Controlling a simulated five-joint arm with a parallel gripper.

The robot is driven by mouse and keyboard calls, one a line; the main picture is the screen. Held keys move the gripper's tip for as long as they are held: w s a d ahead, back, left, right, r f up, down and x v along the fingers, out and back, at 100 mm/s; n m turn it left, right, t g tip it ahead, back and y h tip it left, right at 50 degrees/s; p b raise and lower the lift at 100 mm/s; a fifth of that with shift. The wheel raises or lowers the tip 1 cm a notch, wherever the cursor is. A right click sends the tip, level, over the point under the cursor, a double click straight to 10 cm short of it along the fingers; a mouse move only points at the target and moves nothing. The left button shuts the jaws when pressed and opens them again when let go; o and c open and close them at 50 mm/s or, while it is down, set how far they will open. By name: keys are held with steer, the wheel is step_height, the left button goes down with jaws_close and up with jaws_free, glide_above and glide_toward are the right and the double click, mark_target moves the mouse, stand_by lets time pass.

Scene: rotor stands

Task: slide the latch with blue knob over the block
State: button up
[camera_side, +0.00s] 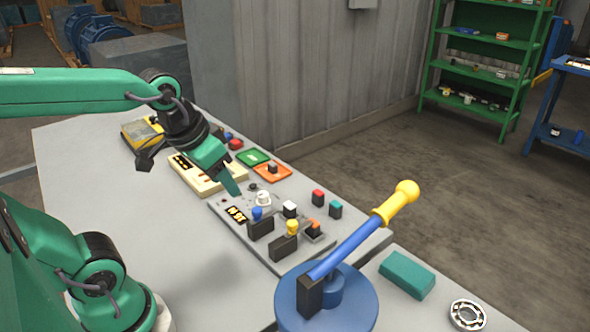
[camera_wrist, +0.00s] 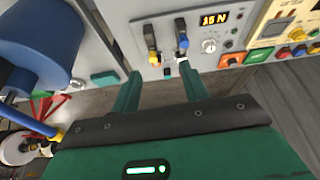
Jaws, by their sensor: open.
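The latch's blue knob (camera_side: 257,213) stands on a dark block-like body (camera_side: 260,229) on the grey panel (camera_side: 222,206). A similar dark body with a yellow knob (camera_side: 292,227) is beside it, nearer the camera. In the wrist view the blue knob (camera_wrist: 183,43) shows at the top, right of the yellow knob (camera_wrist: 153,57). My gripper (camera_wrist: 160,70) is open and empty, its green fingers apart. In the side view my gripper (camera_side: 236,188) hangs above the panel's far left part, apart from the blue knob. Which part is the latch's block I cannot tell.
A blue lever (camera_side: 350,246) with a yellow handle rises from a round blue base at the panel's front right. A beige box (camera_side: 205,178) stands behind. The table's left is clear.

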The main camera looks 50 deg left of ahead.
steer(key=w+a+f+n+g, duration=0.1)
steer(key=w+a+f+g, duration=0.15)
steer(key=w, duration=0.35)
steer(key=n+g, duration=0.1)
steer(key=g, duration=0.1)
glide_above(257, 209)
steer(key=shift+s+f, duration=0.1)
steer(key=shift+f, duration=2.55)
steer(key=shift+f, duration=0.1)
steer(key=shift+f, duration=3.8)
steer(key=shift+c, duration=0.5)
jaws_close()
